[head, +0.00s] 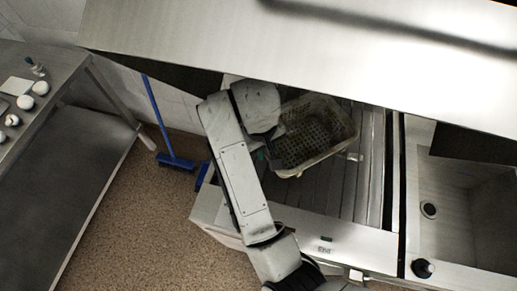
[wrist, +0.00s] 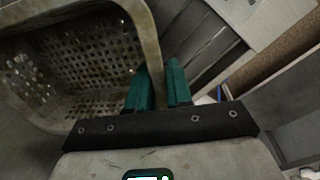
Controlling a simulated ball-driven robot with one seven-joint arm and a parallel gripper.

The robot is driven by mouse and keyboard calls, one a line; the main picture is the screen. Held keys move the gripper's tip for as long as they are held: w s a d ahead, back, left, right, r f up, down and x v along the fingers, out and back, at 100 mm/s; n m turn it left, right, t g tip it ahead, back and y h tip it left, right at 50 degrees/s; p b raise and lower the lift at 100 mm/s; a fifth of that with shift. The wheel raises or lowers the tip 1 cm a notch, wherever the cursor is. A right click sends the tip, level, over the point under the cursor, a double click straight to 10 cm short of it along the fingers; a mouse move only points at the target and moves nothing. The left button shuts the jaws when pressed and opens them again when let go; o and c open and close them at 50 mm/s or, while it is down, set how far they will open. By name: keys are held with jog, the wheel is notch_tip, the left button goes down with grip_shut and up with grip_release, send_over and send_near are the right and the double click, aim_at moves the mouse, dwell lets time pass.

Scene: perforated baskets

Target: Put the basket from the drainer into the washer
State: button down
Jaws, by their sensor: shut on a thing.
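The basket (head: 347,113) is a dirty cream, perforated, open-topped box over the ribbed steel drainer (head: 367,190). I cannot tell whether it touches the drainer or hangs just above it. In the wrist view the basket (wrist: 45,108) fills the left side. My gripper (wrist: 160,88) has green fingers on either side of the basket's right rim and is shut on it. In the head view my gripper (head: 262,157) is mostly hidden by my arm at the basket's left side. I cannot clearly identify the washer; a broad steel hood or panel (head: 300,50) spans the top.
A sink (head: 455,195) lies right of the drainer, with a black knob (head: 423,268) at its front. A steel table (head: 60,150) with white crockery stands at far left. A blue broom (head: 160,130) leans between.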

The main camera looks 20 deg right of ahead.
jog(key=shift+w+f+b, duration=0.35)
jog(key=shift+w+f, duration=0.2)
jog(key=shift+w+a+f+p, duration=0.1)
jog(key=shift+w+f, duration=0.25)
jog(key=shift+f, duration=0.65)
jog(key=shift+w+f+p, duration=0.1)
jog(key=shift+w+f, duration=0.3)
jog(key=shift+f, duration=0.55)
jog(key=shift+w+a+f+p, duration=0.1)
jog(key=shift+w+f, duration=0.25)
jog(key=shift+f, duration=0.65)
jog(key=c, duration=1)
grip_release()
jog(key=shift+c, duration=0.2)
jog(key=shift+r, duration=0.1)
notch_tip(320, 180, up, 12)
jog(key=a, duration=0.1)
